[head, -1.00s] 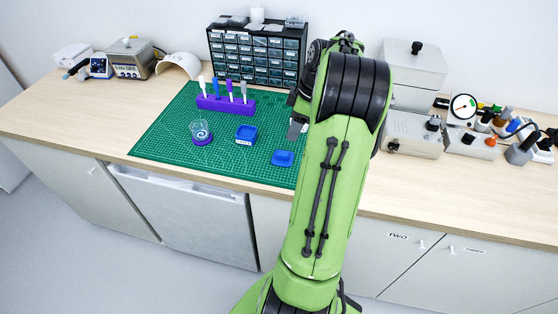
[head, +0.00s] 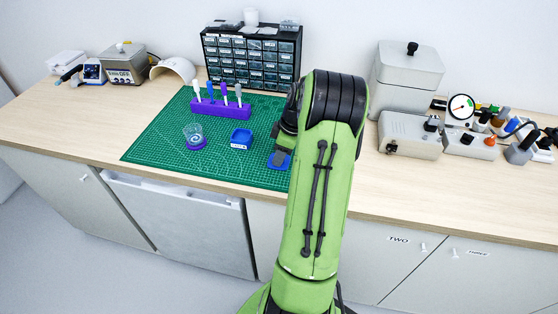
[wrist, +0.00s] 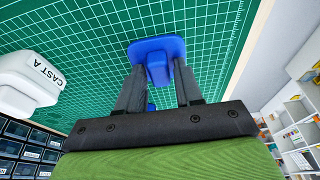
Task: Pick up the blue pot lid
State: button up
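The blue pot lid (wrist: 160,46) lies on the green cutting mat, with its raised grip towards my gripper in the wrist view. In the head view the lid (head: 286,163) is partly hidden by my gripper (head: 279,154). In the wrist view my gripper (wrist: 159,66) is open, its fingertips on either side of the lid's raised grip. A gap seems to show between fingers and grip; contact cannot be told. A blue square pot (head: 241,139) sits on the mat to the left of the lid.
A purple rack (head: 220,109) with upright tools and a clear cup on a purple base (head: 195,138) stand on the green mat (head: 150,150). A drawer cabinet (head: 250,60) is behind. A white block marked CAST A (wrist: 30,82) shows in the wrist view.

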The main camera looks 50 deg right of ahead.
grip_shut()
notch_tip(320, 180, up, 10)
jog(key=p, duration=0.2)
